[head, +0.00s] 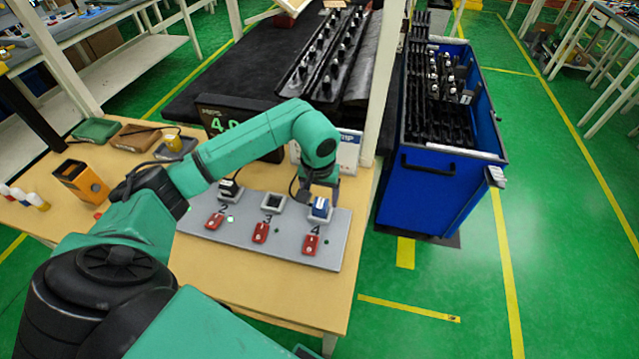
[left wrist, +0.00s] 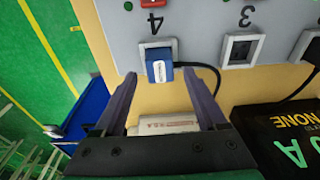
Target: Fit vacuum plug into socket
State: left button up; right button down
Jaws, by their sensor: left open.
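A grey panel (head: 287,239) on the wooden table carries numbered sockets with red switches in front. A blue plug (head: 320,207) with a white label and a black cable is at socket 4; it also shows in the left wrist view (left wrist: 161,67). I cannot tell how deep it sits. Socket 3 (head: 273,202) is empty and shows in the left wrist view (left wrist: 240,49). A black plug (head: 229,189) is at socket 2. My left gripper (left wrist: 160,76) is open, with its fingers apart on either side of the blue plug. Which plug is the vacuum's is not readable.
A black display box (head: 225,115) and a white box (head: 347,150) stand behind the panel. A blue bin (head: 430,195) stands right of the table.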

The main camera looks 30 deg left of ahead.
aim_at(319, 208)
pick_arm(q)
notch_tip(319, 208, up, 9)
jog(key=s+b, duration=0.1)
jog(key=b, duration=0.1)
jog(key=shift+d, duration=0.15)
jog(key=shift+s+f, duration=0.1)
